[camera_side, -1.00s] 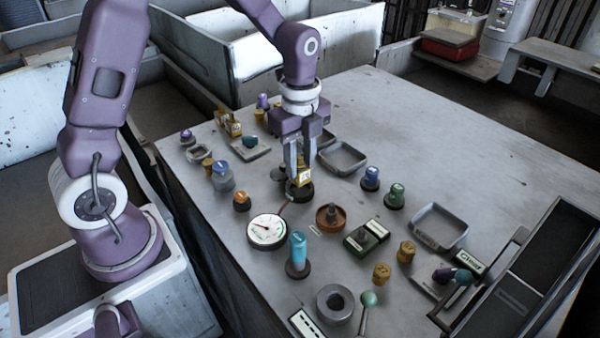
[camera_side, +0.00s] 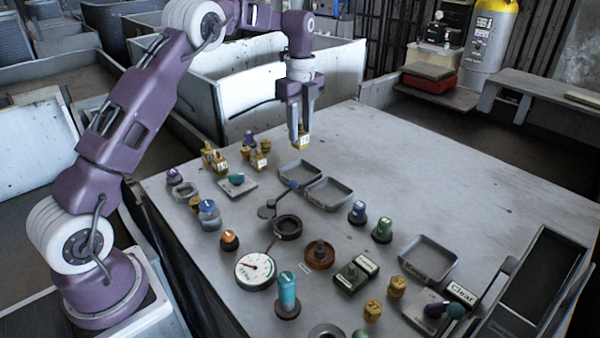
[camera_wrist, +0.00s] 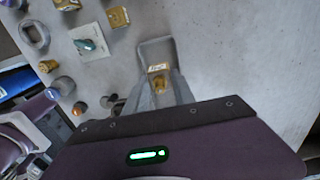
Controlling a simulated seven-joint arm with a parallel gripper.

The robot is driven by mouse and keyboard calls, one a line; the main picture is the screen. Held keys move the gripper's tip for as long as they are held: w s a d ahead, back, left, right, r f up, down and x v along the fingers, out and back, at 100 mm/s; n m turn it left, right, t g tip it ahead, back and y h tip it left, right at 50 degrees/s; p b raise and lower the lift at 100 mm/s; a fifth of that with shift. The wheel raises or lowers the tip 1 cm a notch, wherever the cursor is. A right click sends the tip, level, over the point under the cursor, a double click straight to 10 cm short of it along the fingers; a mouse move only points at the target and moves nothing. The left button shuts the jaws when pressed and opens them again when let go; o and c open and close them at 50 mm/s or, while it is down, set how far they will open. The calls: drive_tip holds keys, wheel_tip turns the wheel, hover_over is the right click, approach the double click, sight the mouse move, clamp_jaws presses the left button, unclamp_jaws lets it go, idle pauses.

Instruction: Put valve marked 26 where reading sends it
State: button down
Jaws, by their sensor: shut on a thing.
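My gripper (camera_side: 301,132) is shut on a small yellow valve (camera_side: 300,142) with a white label, its mark too small to read for sure. It holds the valve upright in the air above the back of the table. In the wrist view the valve (camera_wrist: 158,82) shows between the fingers, with a grey tray (camera_wrist: 143,45) behind it. Two grey trays, one (camera_side: 282,174) behind the other (camera_side: 345,205), lie below the gripper. The round gauge (camera_side: 255,270) has a white face; its needle points up and left. A black ring (camera_side: 287,227) stands empty near the gauge.
Several other yellow labelled valves (camera_side: 219,165) stand at the back left. Blue knobs (camera_side: 358,211), a green one (camera_side: 382,229), a teal handle (camera_side: 287,290) and a brown dish (camera_side: 319,255) crowd the middle. Another tray (camera_side: 428,258) lies right. The table's back right is clear.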

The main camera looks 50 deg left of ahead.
wheel_tip(320, 180, down, 9)
drive_tip(key=shift+r, duration=0.1)
drive_tip(key=c, duration=1.1)
unclamp_jaws()
drive_tip(key=shift+o, duration=0.2)
